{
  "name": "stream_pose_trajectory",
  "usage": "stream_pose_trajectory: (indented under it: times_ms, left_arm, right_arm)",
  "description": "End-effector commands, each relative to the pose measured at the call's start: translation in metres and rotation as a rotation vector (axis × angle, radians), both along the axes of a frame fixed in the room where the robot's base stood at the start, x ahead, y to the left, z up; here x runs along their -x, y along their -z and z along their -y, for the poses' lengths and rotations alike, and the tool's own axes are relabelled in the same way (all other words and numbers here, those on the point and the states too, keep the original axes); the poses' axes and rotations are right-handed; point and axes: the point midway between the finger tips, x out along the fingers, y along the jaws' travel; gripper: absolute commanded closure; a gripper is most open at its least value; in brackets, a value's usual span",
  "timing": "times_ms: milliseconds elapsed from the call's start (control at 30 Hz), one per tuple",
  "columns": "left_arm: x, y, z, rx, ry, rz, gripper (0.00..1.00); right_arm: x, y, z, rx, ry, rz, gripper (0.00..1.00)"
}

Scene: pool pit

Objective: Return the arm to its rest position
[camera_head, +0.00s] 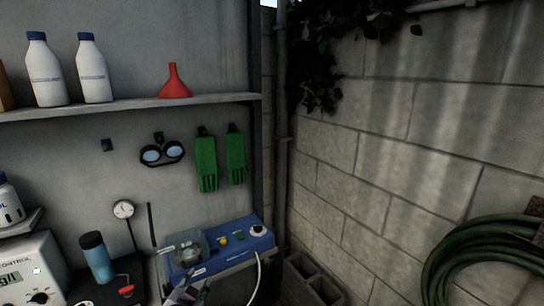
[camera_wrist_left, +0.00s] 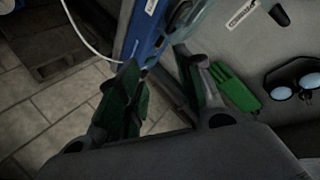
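My left gripper (camera_head: 188,291) shows at the bottom edge of the head view, in front of the blue device (camera_head: 240,243) on the counter. In the left wrist view its two fingers (camera_wrist_left: 165,66) stand apart, with only floor and the blue device's side (camera_wrist_left: 148,35) seen between and beyond them. It holds nothing that I can see. Most of the left arm is out of the head view. My right gripper is in neither view.
A meter (camera_head: 30,268), a blue cylinder (camera_head: 96,256) and a dial gauge (camera_head: 123,209) are left of the gripper. Goggles (camera_head: 162,152) and green gloves (camera_head: 206,160) hang above. A shelf (camera_head: 130,104) holds bottles and a red funnel (camera_head: 174,82). A coiled hose (camera_head: 440,265) hangs right.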

Motion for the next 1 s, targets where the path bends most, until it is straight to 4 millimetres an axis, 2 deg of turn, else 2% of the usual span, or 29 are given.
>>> stream_pose_trajectory:
  times_ms: [100,400,600,1000]
  left_arm:
    - [0.028,0.033,-0.007,0.068,-0.055,-0.143,0.64]
    - [0.108,0.098,-0.013,0.213,-0.168,-0.488,0.64]
    - [0.147,0.118,-0.013,0.266,-0.209,-0.635,0.64]
    - [0.201,0.137,-0.009,0.330,-0.258,-0.826,0.64]
  right_arm:
    - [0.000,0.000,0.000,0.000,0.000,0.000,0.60]
    - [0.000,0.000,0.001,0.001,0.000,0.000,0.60]
    - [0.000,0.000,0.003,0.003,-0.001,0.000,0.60]
    - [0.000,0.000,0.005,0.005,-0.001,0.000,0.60]
